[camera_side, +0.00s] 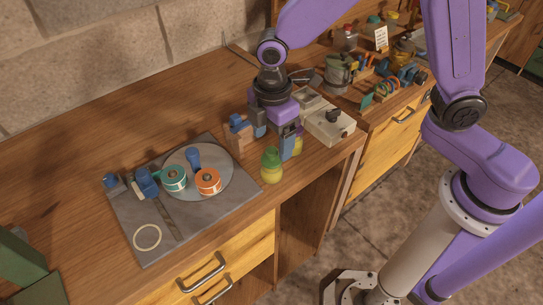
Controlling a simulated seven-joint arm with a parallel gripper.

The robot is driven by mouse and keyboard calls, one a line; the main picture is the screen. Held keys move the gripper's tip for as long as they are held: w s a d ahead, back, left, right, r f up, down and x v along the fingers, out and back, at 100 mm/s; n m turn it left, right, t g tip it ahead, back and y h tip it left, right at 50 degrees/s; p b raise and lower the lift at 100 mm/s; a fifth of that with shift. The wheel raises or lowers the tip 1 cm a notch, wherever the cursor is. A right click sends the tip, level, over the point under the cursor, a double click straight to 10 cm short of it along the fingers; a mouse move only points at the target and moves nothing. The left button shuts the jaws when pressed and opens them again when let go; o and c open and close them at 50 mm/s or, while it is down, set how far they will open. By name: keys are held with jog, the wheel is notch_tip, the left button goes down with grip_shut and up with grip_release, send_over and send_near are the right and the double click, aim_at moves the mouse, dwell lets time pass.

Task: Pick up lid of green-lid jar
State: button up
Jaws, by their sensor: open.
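The green-lid jar (271,174) stands upright near the front edge of the wooden bench, with a yellowish body. Its green lid (270,157) sits on top of it. My gripper (273,146) points down with its two blue-tipped fingers apart and nothing seen between them. In the picture the fingers are just above and behind the lid, one to its left and one to its right. I cannot tell whether the right finger touches the jar.
A yellow-green object (298,143) shows partly behind the right finger. A small wooden block holder (238,135) stands to the left. A pale box (331,124) is behind right. A grey board (134,226) with a round plate and green and orange spools lies left.

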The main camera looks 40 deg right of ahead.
aim_at(273, 149)
jog(key=shift+s+f, duration=0.15)
jog(key=shift+f, duration=0.95)
jog(key=shift+s+f, duration=0.1)
jog(key=shift+f, duration=0.95)
jog(key=c, duration=1.1)
jog(key=shift+r, duration=0.15)
